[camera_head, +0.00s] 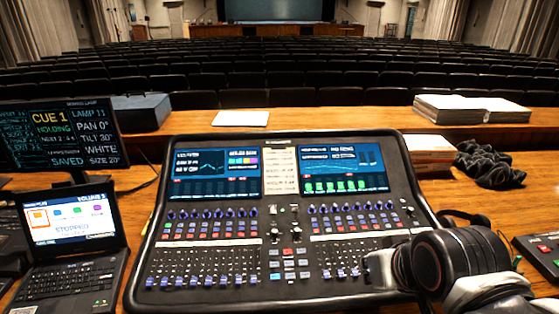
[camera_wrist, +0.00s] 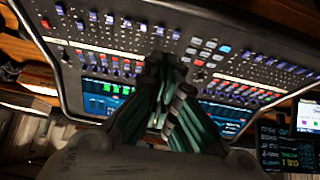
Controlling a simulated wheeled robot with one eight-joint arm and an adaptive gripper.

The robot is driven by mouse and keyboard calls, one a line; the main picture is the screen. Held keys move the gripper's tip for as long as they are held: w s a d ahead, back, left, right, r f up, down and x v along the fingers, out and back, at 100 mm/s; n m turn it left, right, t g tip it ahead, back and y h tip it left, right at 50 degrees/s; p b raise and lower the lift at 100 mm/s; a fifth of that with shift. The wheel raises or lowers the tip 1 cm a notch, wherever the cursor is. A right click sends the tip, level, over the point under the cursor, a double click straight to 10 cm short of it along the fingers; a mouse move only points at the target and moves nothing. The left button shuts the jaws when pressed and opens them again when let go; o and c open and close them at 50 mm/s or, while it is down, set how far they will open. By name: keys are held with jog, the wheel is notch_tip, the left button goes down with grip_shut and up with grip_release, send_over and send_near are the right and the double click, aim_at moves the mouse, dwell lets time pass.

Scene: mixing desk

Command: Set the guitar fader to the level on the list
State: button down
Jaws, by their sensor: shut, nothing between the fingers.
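The mixing desk (camera_head: 300,215) fills the middle of the head view, with a left row of blue-capped faders (camera_head: 205,280) and a right row (camera_head: 340,273). The labels are too small to read, so I cannot tell which fader is the guitar. A pale paper list (camera_head: 280,170) sits between the two screens; its text is unreadable. My gripper (camera_head: 376,268) is shut and empty at the right end of the right fader row and hides part of it. In the wrist view my gripper (camera_wrist: 168,68) is over the desk (camera_wrist: 215,25); I cannot tell whether it touches a fader.
A laptop (camera_head: 70,235) and a monitor (camera_head: 62,135) stand at the left. A small control box (camera_head: 541,252) is at the right edge. Wood between them is partly clear.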

jog(key=c, duration=1.4)
grip_release()
jog(key=shift+c, duration=0.2)
jog(key=m+g+p, duration=0.2)
jog(key=m+g, duration=0.4)
jog(key=m, duration=1.2)
send_over(341, 273)
jog(key=s, duration=0.2)
notch_tip(341, 273, down, 3)
jog(key=f+b, duration=0.2)
jog(key=f, duration=0.2)
jog(key=w+f+b, duration=0.1)
jog(key=f+b, duration=0.1)
jog(key=f, duration=0.3)
jog(key=f+b, duration=0.2)
jog(key=f, duration=0.3)
jog(key=shift+w, duration=0.35)
jog(key=shift+c, duration=0.2)
grip_shut()
